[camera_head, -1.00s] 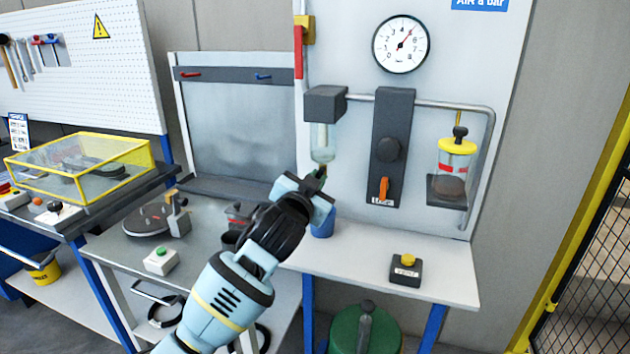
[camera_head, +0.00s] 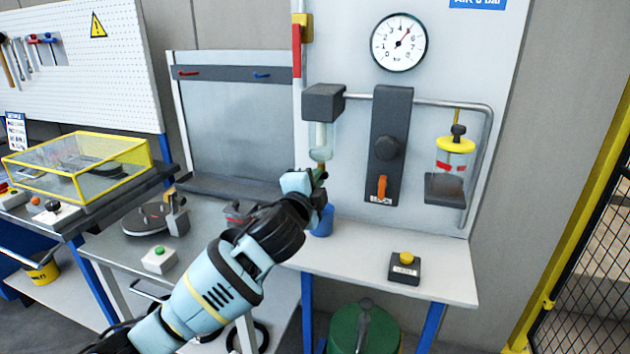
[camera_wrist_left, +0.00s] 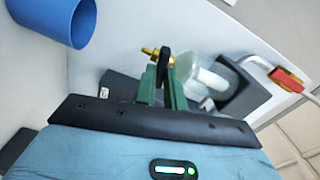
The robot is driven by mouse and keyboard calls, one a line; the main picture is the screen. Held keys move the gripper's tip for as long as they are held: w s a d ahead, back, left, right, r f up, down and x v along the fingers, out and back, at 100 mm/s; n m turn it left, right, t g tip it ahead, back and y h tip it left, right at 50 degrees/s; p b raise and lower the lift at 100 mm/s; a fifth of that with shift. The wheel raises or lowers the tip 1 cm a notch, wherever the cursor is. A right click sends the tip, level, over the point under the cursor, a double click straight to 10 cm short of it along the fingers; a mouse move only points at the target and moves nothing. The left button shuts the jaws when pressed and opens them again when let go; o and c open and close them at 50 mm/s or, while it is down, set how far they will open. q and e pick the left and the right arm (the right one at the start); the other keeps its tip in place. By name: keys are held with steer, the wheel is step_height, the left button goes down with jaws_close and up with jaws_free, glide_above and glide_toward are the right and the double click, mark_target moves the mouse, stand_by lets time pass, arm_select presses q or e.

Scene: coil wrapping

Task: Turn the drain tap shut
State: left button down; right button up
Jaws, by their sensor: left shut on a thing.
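The drain tap shows in the left wrist view as a brass fitting (camera_wrist_left: 149,52) with a black lever (camera_wrist_left: 165,64). It sits under the clear filter bowl (camera_head: 321,141), which hangs from a dark block (camera_head: 323,103) on the panel. My left gripper (camera_head: 319,177) is just below the bowl. Its green fingers (camera_wrist_left: 162,87) are shut on the black lever of the tap. In the head view the fingers and wrist hide most of the tap. My right gripper is in neither view.
A blue cup (camera_head: 322,221) stands on the shelf close beside my left gripper; it also shows in the wrist view (camera_wrist_left: 62,20). A dark regulator block (camera_head: 390,110) with an orange lever is to the right. A yellow-button box (camera_head: 404,268) sits on the shelf.

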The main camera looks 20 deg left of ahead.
arm_select(q)
steer(key=shift+m, duration=1.1)
steer(key=shift+f, duration=0.1)
steer(key=c, duration=1.5)
jaws_free()
steer(key=shift+s, duration=0.1)
steer(key=s, duration=0.7)
steer(key=shift+s+a, duration=0.15)
steer(key=shift+s, duration=0.15)
